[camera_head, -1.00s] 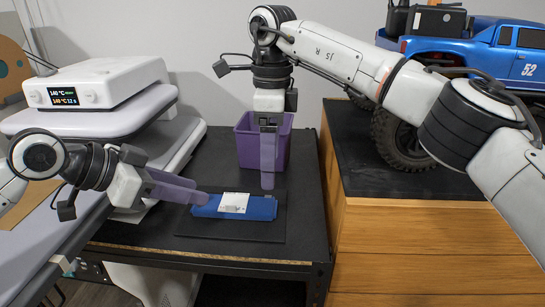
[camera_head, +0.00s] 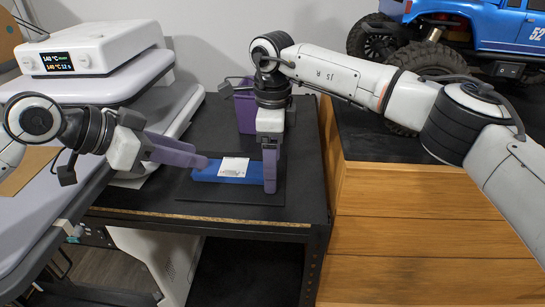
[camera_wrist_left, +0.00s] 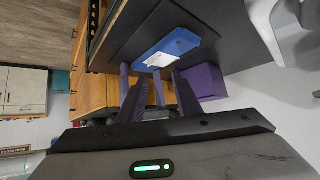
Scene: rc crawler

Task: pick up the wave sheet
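A flat blue piece (camera_head: 212,175) lies on a black mat (camera_head: 220,200) on the dark bench. A white printed sheet (camera_head: 235,167) lies on its middle. I cannot tell which of these is the wave sheet; no wave pattern is readable. My left gripper (camera_head: 207,162) points right, with its purple fingertips at the blue piece's left end. In the left wrist view its fingers (camera_wrist_left: 157,92) are apart, with the blue piece (camera_wrist_left: 175,45) beyond them. My right gripper (camera_head: 270,190) points down at the blue piece's right end. Its fingers show edge-on, so their gap is hidden.
A purple bin (camera_head: 245,110) stands behind, partly hidden by my right arm. A heat press with a white control box (camera_head: 95,50) is at the left. A wooden cabinet (camera_head: 430,205) stands at the right, with a blue toy truck (camera_head: 490,30) on top.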

